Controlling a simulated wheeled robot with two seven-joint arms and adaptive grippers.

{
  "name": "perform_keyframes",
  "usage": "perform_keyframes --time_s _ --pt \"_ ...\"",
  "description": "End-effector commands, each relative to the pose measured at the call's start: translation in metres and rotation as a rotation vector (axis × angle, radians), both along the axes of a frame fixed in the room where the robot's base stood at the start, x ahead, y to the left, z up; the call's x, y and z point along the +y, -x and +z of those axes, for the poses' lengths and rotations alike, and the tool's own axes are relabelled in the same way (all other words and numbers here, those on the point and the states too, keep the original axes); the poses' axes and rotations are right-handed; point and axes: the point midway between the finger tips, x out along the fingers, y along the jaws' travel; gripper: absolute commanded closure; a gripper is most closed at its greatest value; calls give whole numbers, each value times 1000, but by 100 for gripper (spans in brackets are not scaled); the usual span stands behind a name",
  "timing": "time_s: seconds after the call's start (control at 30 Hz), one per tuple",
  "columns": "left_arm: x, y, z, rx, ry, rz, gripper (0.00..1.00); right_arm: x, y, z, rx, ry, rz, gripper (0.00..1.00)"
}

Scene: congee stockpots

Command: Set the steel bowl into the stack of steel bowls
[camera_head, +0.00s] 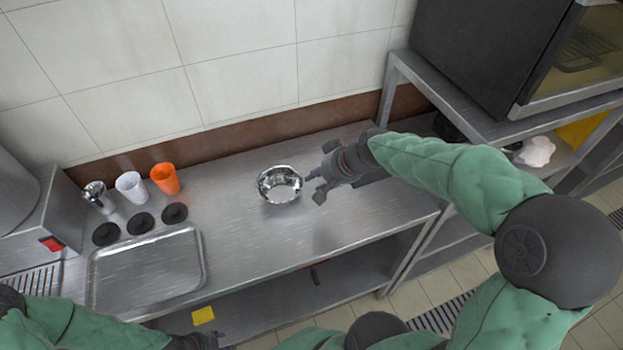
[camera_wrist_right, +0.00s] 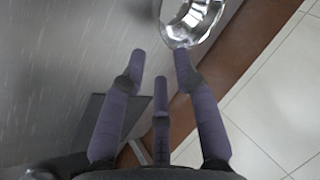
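One shiny steel bowl shape (camera_head: 280,184) stands upright on the steel counter; I cannot tell whether it is a single bowl or several nested ones. No other steel bowl shows apart from it. My right gripper (camera_head: 314,186) is just right of it, low over the counter, with its fingers spread and nothing between them. In the right wrist view the bowl's rim (camera_wrist_right: 181,42) is just beyond the fingertips (camera_wrist_right: 161,62), close to one finger; contact is unclear. My left gripper (camera_head: 212,341) is at the bottom edge, partly cut off, away from the bowl.
A tray (camera_head: 150,268) lies at the counter's left. Behind it are black discs (camera_head: 140,223), a steel cup (camera_head: 98,196), a white cup (camera_head: 131,187) and an orange cup (camera_head: 165,179). An oven (camera_head: 490,55) stands at right. The counter around the bowl is clear.

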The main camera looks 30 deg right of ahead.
Motion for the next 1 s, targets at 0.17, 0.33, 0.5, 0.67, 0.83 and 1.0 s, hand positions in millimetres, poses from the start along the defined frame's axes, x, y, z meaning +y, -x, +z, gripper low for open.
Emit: perform_keyframes --time_s 0.17,0.33,0.5,0.67,0.83,1.0 --pt "0 0 1 0 0 0 60 2 2 3 31 -37 -46 70" --pt "0 0 0 0 0 0 60 8 -1 2 114 -127 -187 70" --pt "0 0 -1 0 0 0 60 13 -2 2 196 -205 -336 70" --pt "0 0 -1 0 0 0 60 15 -3 1 240 -243 -423 70" --pt "0 0 -4 0 0 0 60 16 -5 -6 251 -252 -446 70" --pt "0 0 -12 0 0 0 60 21 -14 -26 252 -252 -444 70"
